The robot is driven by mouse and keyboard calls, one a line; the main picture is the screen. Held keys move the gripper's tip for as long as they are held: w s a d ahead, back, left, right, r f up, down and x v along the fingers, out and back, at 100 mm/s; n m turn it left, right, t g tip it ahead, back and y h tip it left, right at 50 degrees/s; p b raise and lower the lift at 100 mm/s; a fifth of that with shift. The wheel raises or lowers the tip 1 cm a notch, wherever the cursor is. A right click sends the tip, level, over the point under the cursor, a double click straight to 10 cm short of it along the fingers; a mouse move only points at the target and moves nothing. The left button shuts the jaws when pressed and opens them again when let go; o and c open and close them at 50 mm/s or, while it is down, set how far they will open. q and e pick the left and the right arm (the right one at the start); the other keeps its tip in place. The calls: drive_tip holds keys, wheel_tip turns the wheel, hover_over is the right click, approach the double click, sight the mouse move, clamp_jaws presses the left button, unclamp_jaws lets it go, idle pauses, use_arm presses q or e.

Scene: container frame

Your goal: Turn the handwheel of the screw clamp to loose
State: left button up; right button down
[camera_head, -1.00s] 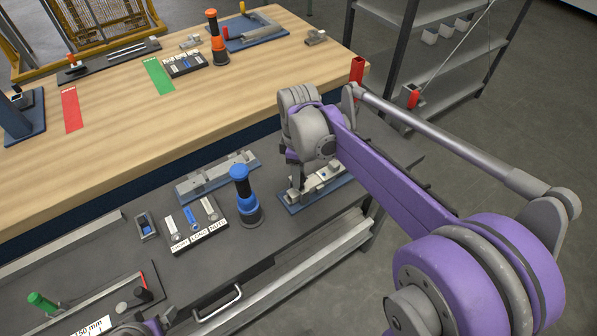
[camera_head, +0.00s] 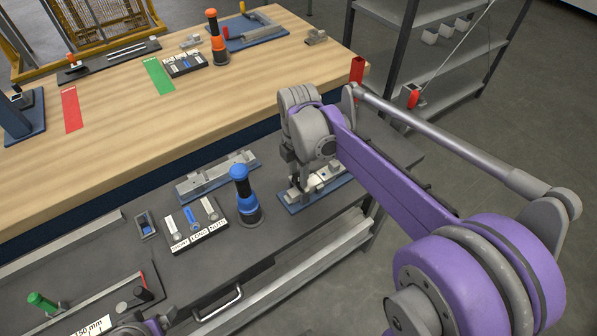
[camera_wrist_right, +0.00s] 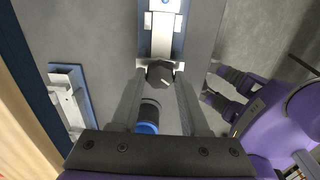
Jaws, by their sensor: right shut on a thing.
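The screw clamp (camera_head: 325,186) stands on a blue base plate on the dark lower bench surface, partly hidden by my right wrist in the head view. In the right wrist view, the clamp's pale body (camera_wrist_right: 162,38) is at the top, and its dark handwheel (camera_wrist_right: 160,73) faces my gripper. My right gripper (camera_wrist_right: 160,84) has its two fingers on either side of the handwheel and is shut on it. In the head view, my right gripper (camera_head: 297,184) points down at the clamp's left end. My left gripper does not show clearly.
A blue-handled tool (camera_head: 243,195) stands upright close left of the clamp. A labelled tray (camera_head: 192,226) and a second clamp-like fixture (camera_head: 216,176) are nearby. The wooden bench top (camera_head: 120,130) rises behind. A drawer handle (camera_head: 218,304) is at the front.

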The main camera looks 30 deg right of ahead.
sight(298, 177)
drive_tip(key=shift+n, duration=0.4)
drive_tip(key=shift+c, duration=2)
unclamp_jaws()
wheel_tip(298, 177, up, 11)
drive_tip(key=shift+p, duration=0.35)
drive_tip(key=shift+f, duration=0.15)
drive_tip(key=s+a+f+m+t, duration=0.2)
drive_tip(key=s+a+f+m, duration=0.1)
drive_tip(key=s+f+m, duration=0.4)
drive_tip(key=s+a+f+m+t, duration=0.3)
drive_tip(key=s+f+m, duration=0.4)
drive_tip(key=m, duration=0.5)
drive_tip(key=shift+s+a, duration=0.45)
drive_tip(key=shift+a, duration=0.05)
